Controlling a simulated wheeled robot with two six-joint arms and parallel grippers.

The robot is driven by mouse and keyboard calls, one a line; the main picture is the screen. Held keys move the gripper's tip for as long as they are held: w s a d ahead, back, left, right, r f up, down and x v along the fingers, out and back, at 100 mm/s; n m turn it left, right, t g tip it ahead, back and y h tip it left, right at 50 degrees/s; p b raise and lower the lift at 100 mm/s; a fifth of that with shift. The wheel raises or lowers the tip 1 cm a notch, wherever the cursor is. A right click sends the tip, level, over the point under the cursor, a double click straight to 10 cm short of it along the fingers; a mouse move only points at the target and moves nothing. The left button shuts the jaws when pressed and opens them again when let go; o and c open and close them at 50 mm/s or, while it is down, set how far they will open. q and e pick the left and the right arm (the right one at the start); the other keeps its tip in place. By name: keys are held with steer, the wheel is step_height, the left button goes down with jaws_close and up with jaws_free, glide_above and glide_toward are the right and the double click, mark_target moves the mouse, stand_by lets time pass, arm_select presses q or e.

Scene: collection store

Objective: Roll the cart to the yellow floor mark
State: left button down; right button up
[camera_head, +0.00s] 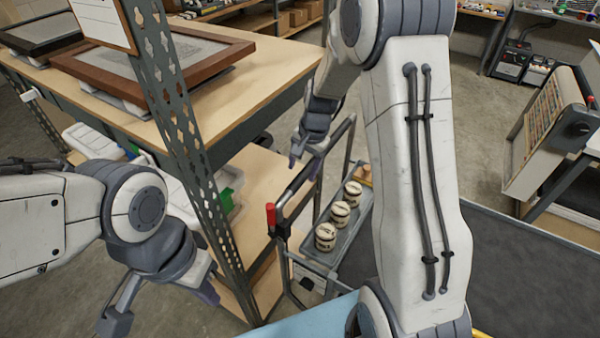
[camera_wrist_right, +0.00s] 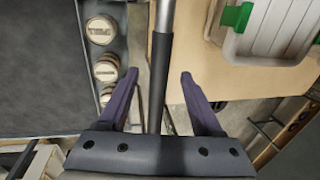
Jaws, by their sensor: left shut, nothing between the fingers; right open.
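My right gripper (camera_head: 293,160) is at the handle. In the right wrist view my open right fingers (camera_wrist_right: 158,98) lie either side of the dark handle bar (camera_wrist_right: 160,75), with gaps visible. My left gripper (camera_head: 208,293) is shut and empty, low at the left and apart from the cart. No yellow floor mark shows clearly.
A metal shelving unit (camera_head: 180,120) with wooden boards stands close at the left, holding framed pieces (camera_head: 150,65) and pale bins. A dark mat-like surface (camera_head: 520,270) fills the lower right. A slanted display stand (camera_head: 545,125) is at the right. Bare floor lies behind.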

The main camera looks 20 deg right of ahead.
mark_target(300, 178)
steer(key=shift+w+a+f+p, duration=0.15)
steer(key=shift+f, duration=0.85)
steer(key=shift+w+a+f+p, duration=0.1)
steer(key=shift+w+f+p, duration=0.05)
steer(key=shift+f, duration=0.85)
jaws_close()
